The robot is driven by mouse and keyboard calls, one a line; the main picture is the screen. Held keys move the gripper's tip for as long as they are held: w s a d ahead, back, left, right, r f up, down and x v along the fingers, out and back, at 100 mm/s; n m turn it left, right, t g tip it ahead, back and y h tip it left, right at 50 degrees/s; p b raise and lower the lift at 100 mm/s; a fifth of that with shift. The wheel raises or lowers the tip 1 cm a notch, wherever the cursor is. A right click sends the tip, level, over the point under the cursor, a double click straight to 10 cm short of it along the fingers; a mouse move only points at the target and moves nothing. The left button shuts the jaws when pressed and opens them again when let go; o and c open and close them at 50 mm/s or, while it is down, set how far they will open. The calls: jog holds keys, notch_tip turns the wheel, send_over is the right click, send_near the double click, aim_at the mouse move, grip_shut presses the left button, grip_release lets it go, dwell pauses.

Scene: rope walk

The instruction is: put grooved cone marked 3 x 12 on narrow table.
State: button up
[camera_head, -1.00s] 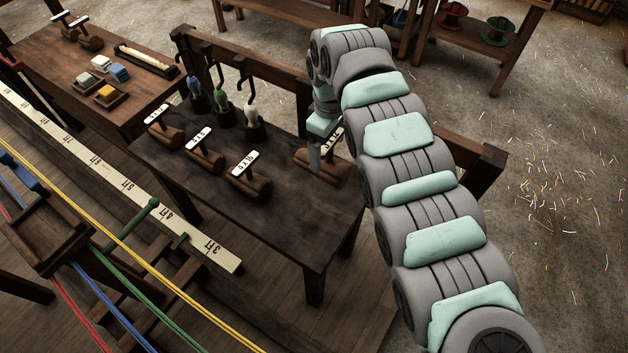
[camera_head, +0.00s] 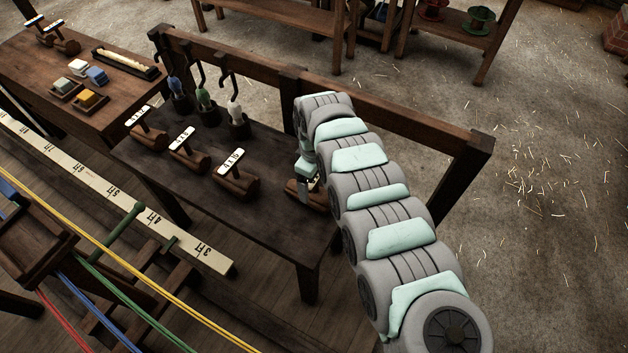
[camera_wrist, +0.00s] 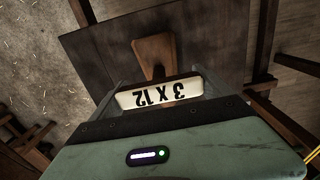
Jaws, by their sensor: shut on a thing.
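The grooved cone marked 3 x 12 (camera_wrist: 152,50) is a brown wooden piece with a white label bar in the wrist view. My gripper (camera_wrist: 160,93) is shut on it, with a finger at each end of the label. In the head view, my gripper (camera_head: 305,182) is over the right end of a dark wooden table (camera_head: 270,222). The cone (camera_head: 316,198) is partly hidden there by my gripper and arm. I cannot tell whether its underside touches the tabletop. Which table is the narrow one is not marked.
Several similar labelled cones, one marked 4 x 16 (camera_head: 236,182), stand in a row left of my gripper. Another table (camera_head: 40,52) holds small blocks. A measuring beam (camera_head: 130,205) and coloured ropes lie in front.

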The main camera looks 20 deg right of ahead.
jog(key=shift+w+d+r, duration=0.1)
jog(key=shift+f, duration=0.2)
jog(key=o, duration=1.8)
notch_tip(320, 180, up, 12)
jog(key=shift+r+p, duration=0.2)
jog(key=shift+p, duration=0.5)
